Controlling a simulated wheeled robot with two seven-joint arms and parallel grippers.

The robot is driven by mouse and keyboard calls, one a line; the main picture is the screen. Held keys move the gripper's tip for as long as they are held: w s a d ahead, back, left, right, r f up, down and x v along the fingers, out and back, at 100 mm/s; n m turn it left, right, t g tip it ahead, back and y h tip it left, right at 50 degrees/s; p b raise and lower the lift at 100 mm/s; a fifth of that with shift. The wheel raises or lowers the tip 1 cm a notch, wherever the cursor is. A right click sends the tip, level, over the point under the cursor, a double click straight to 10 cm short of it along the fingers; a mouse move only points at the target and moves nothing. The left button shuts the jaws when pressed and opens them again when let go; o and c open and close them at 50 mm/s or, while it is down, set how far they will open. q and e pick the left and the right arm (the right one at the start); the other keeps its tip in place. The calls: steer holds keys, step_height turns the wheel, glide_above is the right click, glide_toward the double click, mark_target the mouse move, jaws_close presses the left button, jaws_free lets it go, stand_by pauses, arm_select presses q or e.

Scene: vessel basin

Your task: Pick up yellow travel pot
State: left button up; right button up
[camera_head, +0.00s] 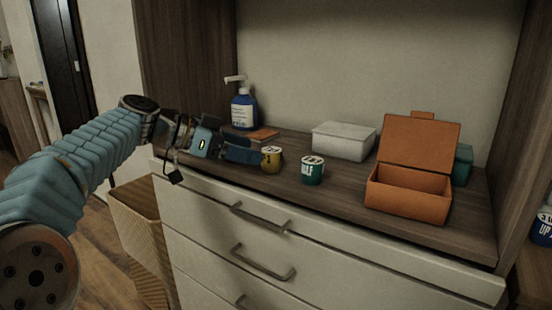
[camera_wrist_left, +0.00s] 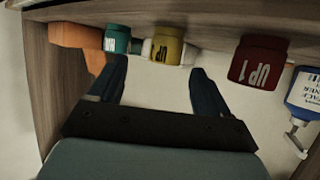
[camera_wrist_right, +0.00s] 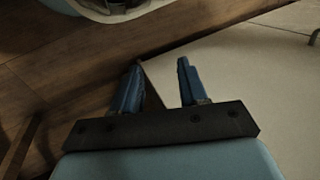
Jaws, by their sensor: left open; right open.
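The yellow travel pot (camera_head: 271,160) stands on the brown counter top, just beyond the fingers of my left gripper (camera_head: 246,153) in the head view. In the left wrist view, which is upside down, the yellow pot (camera_wrist_left: 168,46) shows just ahead of the gap between the open fingers (camera_wrist_left: 158,67). It appears apart from both fingers. My left gripper is open and empty. My right gripper (camera_wrist_right: 159,64) is open and empty in the right wrist view, above the wooden floor and beside a pale panel. It is not in the head view.
A teal pot (camera_head: 312,171) stands right of the yellow one. A dark red pot (camera_wrist_left: 258,60) shows in the left wrist view. A blue pump bottle (camera_head: 243,110), a white box (camera_head: 343,142) and an open orange box (camera_head: 409,196) share the counter (camera_head: 340,199).

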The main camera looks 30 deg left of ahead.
mark_target(271, 157)
arm_select(q)
steer(key=x, duration=0.3)
steer(key=p+x, duration=0.1)
steer(key=x, duration=0.3)
steer(key=shift+w+a+f, duration=0.3)
steer(key=shift+c, duration=0.2)
steer(key=c, duration=1)
steer(key=shift+r, duration=0.1)
